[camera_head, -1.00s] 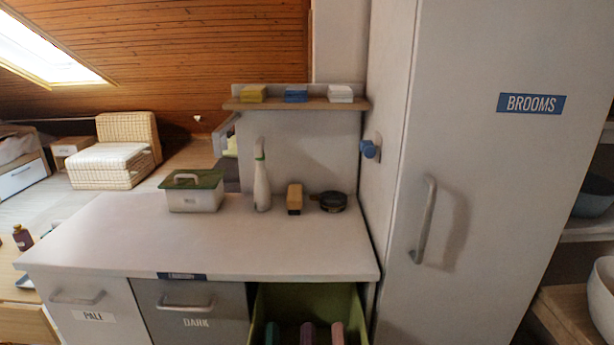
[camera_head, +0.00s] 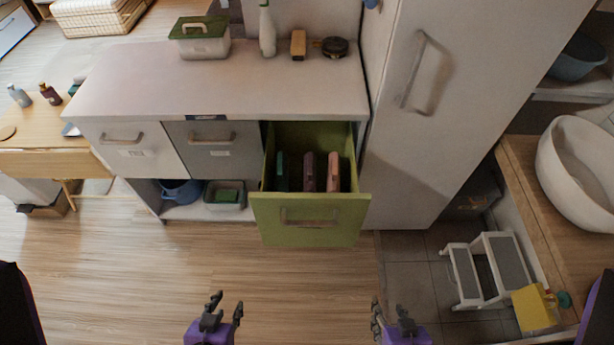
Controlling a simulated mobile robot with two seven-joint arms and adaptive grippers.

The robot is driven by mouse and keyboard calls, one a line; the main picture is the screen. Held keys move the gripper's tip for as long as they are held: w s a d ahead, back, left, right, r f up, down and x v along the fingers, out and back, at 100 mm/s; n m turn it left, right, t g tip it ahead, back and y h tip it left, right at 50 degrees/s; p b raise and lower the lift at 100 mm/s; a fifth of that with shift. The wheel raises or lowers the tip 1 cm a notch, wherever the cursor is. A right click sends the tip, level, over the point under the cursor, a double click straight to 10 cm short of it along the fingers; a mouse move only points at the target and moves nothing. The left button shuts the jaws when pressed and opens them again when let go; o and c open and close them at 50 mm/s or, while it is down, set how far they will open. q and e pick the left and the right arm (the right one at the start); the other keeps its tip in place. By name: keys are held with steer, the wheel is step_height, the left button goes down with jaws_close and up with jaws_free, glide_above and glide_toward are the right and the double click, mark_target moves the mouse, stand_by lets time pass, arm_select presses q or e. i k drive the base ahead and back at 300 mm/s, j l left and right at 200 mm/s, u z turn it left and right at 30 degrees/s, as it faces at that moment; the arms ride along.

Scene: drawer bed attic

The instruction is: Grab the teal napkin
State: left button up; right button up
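A teal folded cloth (camera_head: 282,171), which looks like the napkin, stands upright at the left inside the open green drawer (camera_head: 308,222). A dark mauve cloth (camera_head: 309,172) and a pink cloth (camera_head: 333,172) stand beside it to the right. My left gripper (camera_head: 227,306) is open and empty over the floor, in front of and left of the drawer. My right gripper (camera_head: 386,312) is open and empty over the floor, in front of and right of the drawer. Both grippers are apart from the drawer and the cloths.
The white counter (camera_head: 140,85) above the drawer holds a lidded box (camera_head: 203,45), a spray bottle (camera_head: 267,32), a brush and a dark round tin. A tall cabinet (camera_head: 440,130) stands right of the drawer. A step stool (camera_head: 485,268) is at the right. The wooden floor ahead is clear.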

mark_target(281, 183)
steer(key=i+l+u, duration=0.1)
steer(key=l+u, duration=0.25)
steer(key=l, duration=0.2)
steer(key=l+u, duration=0.3)
steer(key=l, duration=0.25)
steer(key=l+u, duration=0.35)
steer(key=l, duration=0.2)
steer(key=i, duration=0.05)
